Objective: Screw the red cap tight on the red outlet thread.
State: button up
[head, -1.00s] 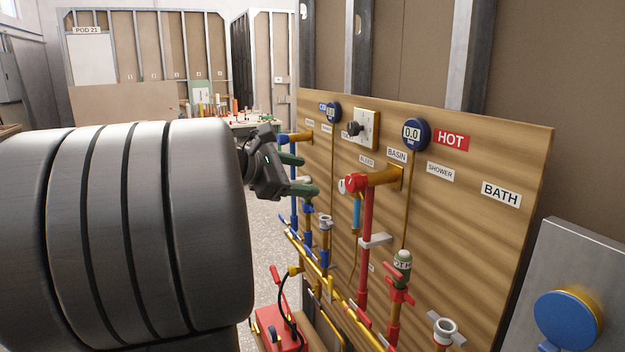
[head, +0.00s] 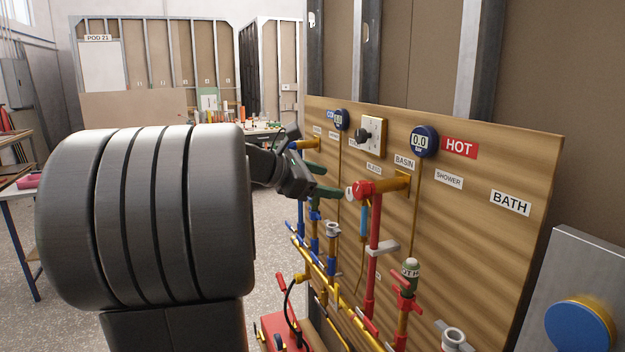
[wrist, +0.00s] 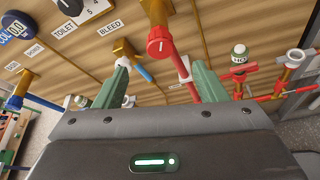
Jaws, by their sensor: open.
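The red cap (wrist: 160,42) shows in the wrist view as a round red piece with a white mark, at the front end of a brass outlet (wrist: 154,10). In the head view the red cap (head: 363,188) is at the end of the brass outlet (head: 391,183) under the BASIN label, above a red pipe. No thread shows; I cannot tell how tight the cap is. My gripper (head: 328,181) is open and empty just left of the cap. In the wrist view its green fingers (wrist: 160,66) are spread either side of the cap's line, with the cap beyond the tips.
A red pipe (head: 374,225) drops from the outlet, with a blue-banded piece (head: 363,218) beside it. A green-topped red valve (head: 410,270) stands to the right. Blue pipes (head: 301,212) are at the left. The wooden board (head: 470,240) is close behind the cap.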

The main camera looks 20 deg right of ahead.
aim_at(358, 190)
jog(key=p+x, duration=0.1)
jog(key=x, duration=1)
jog(key=shift+d+f, duration=0.1)
jog(key=shift+d, duration=0.1)
jog(key=c, duration=1.1)
jog(key=shift+f+m+t+b, duration=0.1)
jog(key=shift+m+t+b, duration=0.7)
jog(key=shift+b, duration=2.2)
jog(key=shift+c, duration=0.2)
jog(key=shift+m+b, duration=0.35)
jog(key=shift+m, duration=0.05)
jog(key=shift+s+m+t+b, duration=0.1)
jog(key=shift+m+t+b, duration=0.35)
jog(key=shift+b, duration=1.4)
jog(key=shift+m+h+b, duration=0.4)
jog(key=shift+m+b, duration=0.25)
jog(key=shift+b, duration=0.85)
